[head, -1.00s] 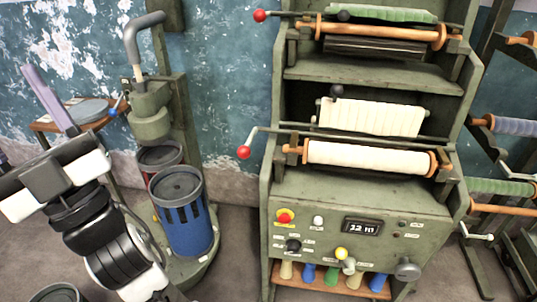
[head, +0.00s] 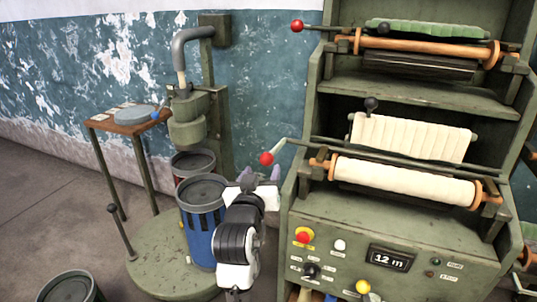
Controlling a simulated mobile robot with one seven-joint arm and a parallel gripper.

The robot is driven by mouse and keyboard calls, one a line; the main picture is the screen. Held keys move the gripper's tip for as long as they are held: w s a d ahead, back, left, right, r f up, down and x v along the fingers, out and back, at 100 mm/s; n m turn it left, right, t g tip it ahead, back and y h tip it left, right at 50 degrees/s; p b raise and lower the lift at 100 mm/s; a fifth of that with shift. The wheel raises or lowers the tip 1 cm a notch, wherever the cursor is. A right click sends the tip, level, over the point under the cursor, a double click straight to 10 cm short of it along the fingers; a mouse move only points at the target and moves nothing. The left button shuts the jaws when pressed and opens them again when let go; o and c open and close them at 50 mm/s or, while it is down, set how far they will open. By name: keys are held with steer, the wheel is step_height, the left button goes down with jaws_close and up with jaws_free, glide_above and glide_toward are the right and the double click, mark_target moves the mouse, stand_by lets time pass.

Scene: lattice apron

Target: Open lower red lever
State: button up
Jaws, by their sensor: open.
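The lower red lever shows in the head view as a red ball (head: 266,158) on a bent grey-green rod at the left side of the green machine. A second, upper red ball lever (head: 297,26) sits higher on the same side. My gripper (head: 261,174) is just below the lower red ball, its two purplish fingertips pointing up and spread apart. It is open and holds nothing. The fingertips look close to the ball, but I cannot tell whether they touch it.
A blue slotted bin (head: 201,192) stands left of my arm beneath a green press (head: 188,115). A small wooden table (head: 128,126) holds a grey disc. The machine's front panel (head: 390,258) with buttons is at the right.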

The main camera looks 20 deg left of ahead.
mark_target(268, 155)
steer(key=w, duration=0.3)
steer(key=w+a+p, duration=0.1)
steer(key=w, duration=0.4)
steer(key=shift+w+a, duration=0.2)
steer(key=shift+w, duration=0.2)
jaws_close()
